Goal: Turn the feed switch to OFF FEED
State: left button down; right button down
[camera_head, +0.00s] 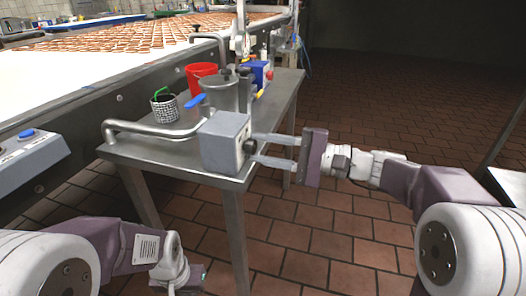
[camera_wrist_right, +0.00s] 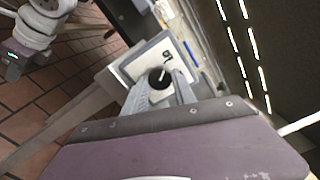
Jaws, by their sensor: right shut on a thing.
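The feed switch is a black round knob (camera_head: 250,146) on the face of a grey box (camera_head: 222,142) at the near corner of the steel table. It also shows in the right wrist view (camera_wrist_right: 160,77) with a light pointer mark, in front of a pale plate with small dark markings too small to read. My right gripper (camera_head: 254,149) reaches in from the right, with one finger above and one below the knob, shut on it. My left gripper (camera_head: 188,278) is low at the bottom left, away from the box; its fingers are not visible.
The steel table (camera_head: 275,125) carries a metal pipe (camera_head: 150,131), a steel hopper (camera_head: 222,95), a red container (camera_head: 201,72), a mesh cup (camera_head: 165,108) and a blue-and-red device (camera_head: 260,73). A conveyor with biscuits (camera_head: 125,37) runs behind. Tiled floor lies open to the right.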

jog(key=shift+f, duration=0.1)
jog(key=c, duration=1)
grip_release()
jog(key=p+v, duration=0.3)
jog(key=v, duration=0.6)
